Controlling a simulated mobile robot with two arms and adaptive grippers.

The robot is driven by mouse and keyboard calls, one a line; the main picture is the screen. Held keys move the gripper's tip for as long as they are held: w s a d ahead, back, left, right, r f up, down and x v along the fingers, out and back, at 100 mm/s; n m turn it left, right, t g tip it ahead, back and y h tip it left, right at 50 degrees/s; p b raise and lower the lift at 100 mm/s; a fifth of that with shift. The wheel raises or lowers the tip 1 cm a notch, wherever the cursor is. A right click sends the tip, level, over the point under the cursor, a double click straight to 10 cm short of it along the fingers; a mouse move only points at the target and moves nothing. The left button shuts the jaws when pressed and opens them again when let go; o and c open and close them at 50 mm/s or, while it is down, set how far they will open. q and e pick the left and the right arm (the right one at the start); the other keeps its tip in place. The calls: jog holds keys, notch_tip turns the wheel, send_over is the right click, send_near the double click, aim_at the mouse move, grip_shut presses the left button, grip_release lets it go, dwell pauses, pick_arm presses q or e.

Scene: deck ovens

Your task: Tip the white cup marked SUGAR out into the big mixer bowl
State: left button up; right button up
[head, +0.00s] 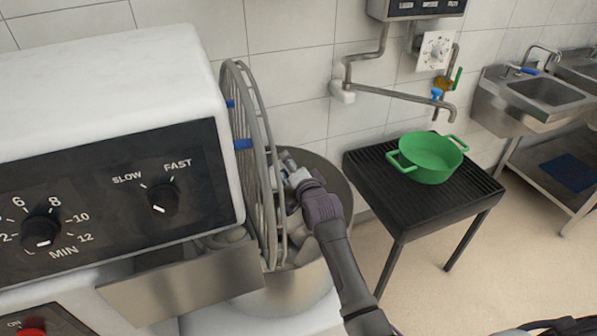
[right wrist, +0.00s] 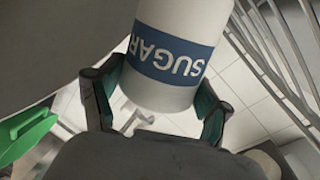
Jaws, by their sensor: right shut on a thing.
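The white cup marked SUGAR (right wrist: 165,50), with a blue band, fills the top middle of the right wrist view. Its lettering appears upside down there. My right gripper (right wrist: 160,105) is shut on it, one finger on each side. In the head view my right gripper (head: 290,175) reaches over the big mixer bowl (head: 335,200), beside the wire guard; the cup is mostly hidden there. I cannot tell the cup's tilt or see its contents. The steel bowl sits under the white mixer head (head: 110,85).
The wire guard (head: 262,150) stands upright close left of my right gripper. A green pot (head: 430,155) stands on a black slatted table (head: 400,205) to the right. A swing tap (head: 400,95) is on the wall, with steel sinks (head: 545,95) farther right. Floor is clear in front.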

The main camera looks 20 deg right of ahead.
jog(key=n+b, duration=0.1)
jog(key=n, duration=0.1)
jog(key=a+n+h+b, duration=0.1)
jog(key=b, duration=0.1)
jog(key=shift+a+n+t, duration=0.1)
jog(key=shift+n+t, duration=0.3)
jog(key=r+n, duration=0.1)
jog(key=n, duration=0.1)
jog(key=r+n+h, duration=0.1)
jog(key=r+n, duration=0.1)
jog(key=shift+a+t, duration=0.2)
jog(key=shift+t, duration=0.2)
jog(key=r+n, duration=0.2)
jog(key=n, duration=0.1)
jog(key=shift+n+t+h, duration=0.3)
jog(key=shift+t, duration=0.1)
jog(key=shift+s+f, duration=0.1)
